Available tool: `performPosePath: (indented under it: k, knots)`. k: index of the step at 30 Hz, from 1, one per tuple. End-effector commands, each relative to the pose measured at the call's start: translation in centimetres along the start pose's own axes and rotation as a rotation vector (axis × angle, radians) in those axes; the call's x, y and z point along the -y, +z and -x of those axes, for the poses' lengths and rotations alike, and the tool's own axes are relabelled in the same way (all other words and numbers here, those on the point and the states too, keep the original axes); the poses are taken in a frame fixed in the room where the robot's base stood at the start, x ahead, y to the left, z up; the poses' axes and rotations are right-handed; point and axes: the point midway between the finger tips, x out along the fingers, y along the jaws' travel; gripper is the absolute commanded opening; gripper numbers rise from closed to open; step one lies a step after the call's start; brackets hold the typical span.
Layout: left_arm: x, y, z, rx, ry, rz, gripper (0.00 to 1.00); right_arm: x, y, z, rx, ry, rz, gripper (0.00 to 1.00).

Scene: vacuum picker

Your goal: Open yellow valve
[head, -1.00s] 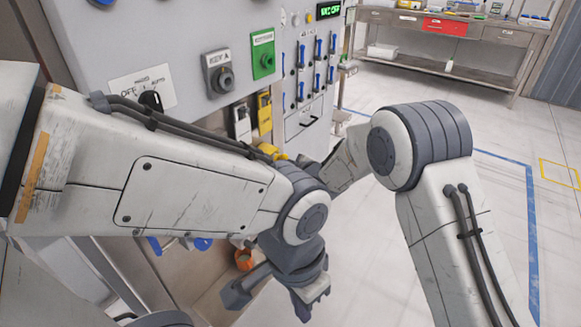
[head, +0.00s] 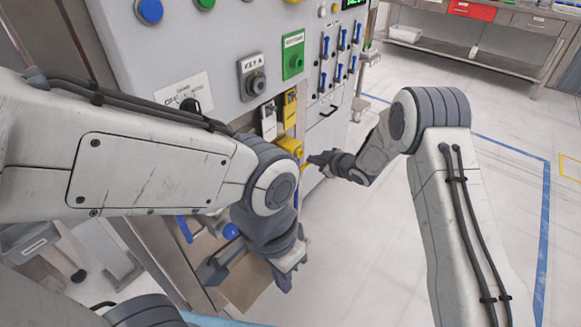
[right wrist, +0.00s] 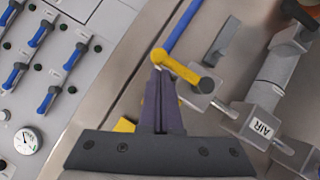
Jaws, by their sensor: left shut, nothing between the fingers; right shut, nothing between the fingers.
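The yellow valve lever (right wrist: 182,71) shows in the right wrist view, set at a slant beside the pipe labelled AIR. My right gripper (right wrist: 159,76) is shut and empty. Its fingertips overlap the lever's left end in the picture; I cannot tell whether they touch. In the head view my right gripper (head: 312,160) points left at the cabinet's side, just beside a yellow block (head: 290,147); the lever is not clear there. My left gripper (head: 283,280) is shut and empty, hanging low in front of the cabinet.
A blue rod (right wrist: 183,27) and a grey pipe (right wrist: 278,80) lie near the lever. Open floor (head: 350,255) spreads to the right, with a bench (head: 480,45) behind.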

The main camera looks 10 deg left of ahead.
Motion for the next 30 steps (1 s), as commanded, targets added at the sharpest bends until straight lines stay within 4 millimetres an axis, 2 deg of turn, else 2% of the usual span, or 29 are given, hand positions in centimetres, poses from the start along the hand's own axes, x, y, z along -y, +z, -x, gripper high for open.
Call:
performPosePath:
  k: [22,26,30]
  knots:
    - [0.0,0.0,0.1,0.0,0.0,0.0,0.0,-0.1,0.4,0.0,0.003,0.002,-0.001,0.0]
    - [-0.1,-0.1,1.0,0.0,0.0,0.0,0.0,-0.6,-0.5,0.6,0.002,0.001,0.0,0.0]
    - [-0.2,-0.2,3.0,0.0,0.0,0.0,0.0,-1.6,-2.3,1.9,-0.002,-0.001,0.003,0.0]
